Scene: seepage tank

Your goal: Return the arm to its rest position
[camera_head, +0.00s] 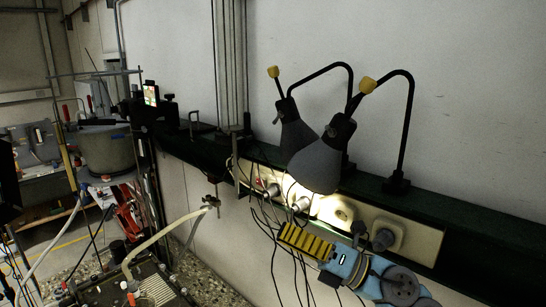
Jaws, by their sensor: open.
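A blue and grey jointed body (352,268) with round dark grey parts enters at the lower right. A yellow and black ribbed block (306,241) lies at its left end.
A dark ledge (455,225) runs along the white wall, carrying two grey-shaded lamps (318,163) on curved black stems. Below are lit sockets (335,211) with plugs and hanging cables. A grey drum (106,150), a small lit screen (151,95) and a pale hose (160,237) are left.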

